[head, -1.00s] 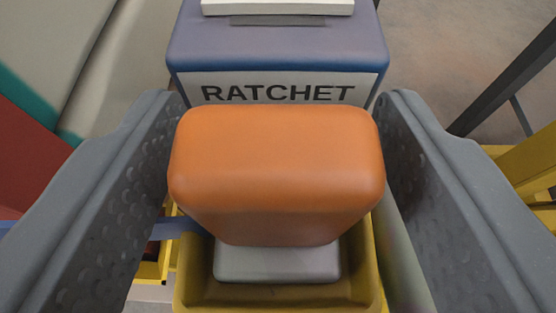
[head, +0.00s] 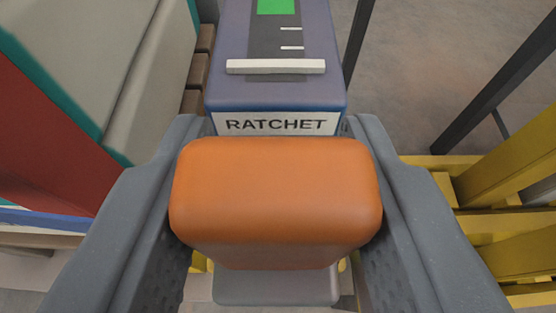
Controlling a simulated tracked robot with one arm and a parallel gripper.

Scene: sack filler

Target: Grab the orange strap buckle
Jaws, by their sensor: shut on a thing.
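The orange strap buckle (head: 276,195) is a rounded orange block on a grey lower part (head: 275,287), in the middle of the head view. My gripper (head: 276,190) is shut on it, with one grey jaw against its left side and the other against its right. Behind it stands a blue-purple unit (head: 230,95) with a white label (head: 275,123) reading RATCHET. What lies under the buckle is mostly hidden.
On top of the unit are a white bar (head: 275,67) and a green patch (head: 276,6). Yellow slatted framing (head: 510,215) stands at the right, with dark posts (head: 500,75) behind it. A red panel (head: 45,130) and a pale teal-edged bulk (head: 90,50) fill the left. Grey floor (head: 430,75) shows at the back right.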

